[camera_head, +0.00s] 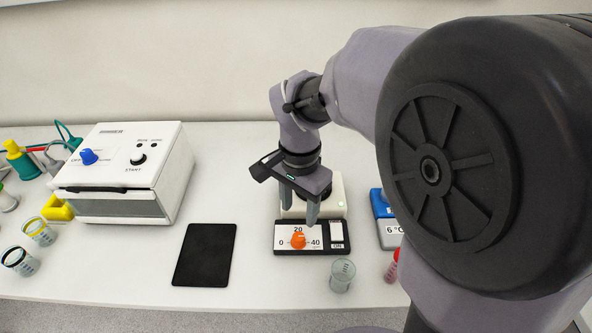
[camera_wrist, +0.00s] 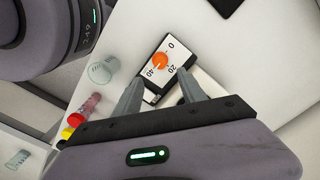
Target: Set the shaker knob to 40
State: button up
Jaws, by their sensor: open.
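The shaker (camera_head: 335,208) is a pale box with a black-edged front panel marked 0, 20 and 40. Its orange knob (camera_head: 298,240) sits between the 0 and the 40, below the 20. I cannot tell which mark it points to. The knob (camera_wrist: 160,60) also shows in the wrist view, beyond my fingertips. A white switch (camera_head: 337,232) marked ON is right of the dial. My gripper (camera_head: 300,212) is open and empty, fingers pointing down above the shaker and apart from the knob. In the wrist view my gripper (camera_wrist: 159,82) has its fingers spread over the panel.
A clear beaker (camera_head: 342,276) stands in front of the shaker. A red tube (camera_head: 391,266) and a blue device (camera_head: 386,211) reading 6 °C are to the right. A black mat (camera_head: 205,255) lies left. A white machine (camera_head: 120,165) with a blue knob stands further left.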

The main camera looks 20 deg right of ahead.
notch_tip(320, 180, up, 8)
jog(key=p, duration=0.2)
jog(key=shift+f, duration=0.1)
jog(key=s+a+r+n+t+y+b, duration=0.1)
jog(key=s+a+n+t, duration=0.3)
jog(key=s, duration=0.9)
jog(key=n+t+y+b, duration=0.1)
jog(key=n, duration=0.2)
jog(key=shift+t+b, duration=0.4)
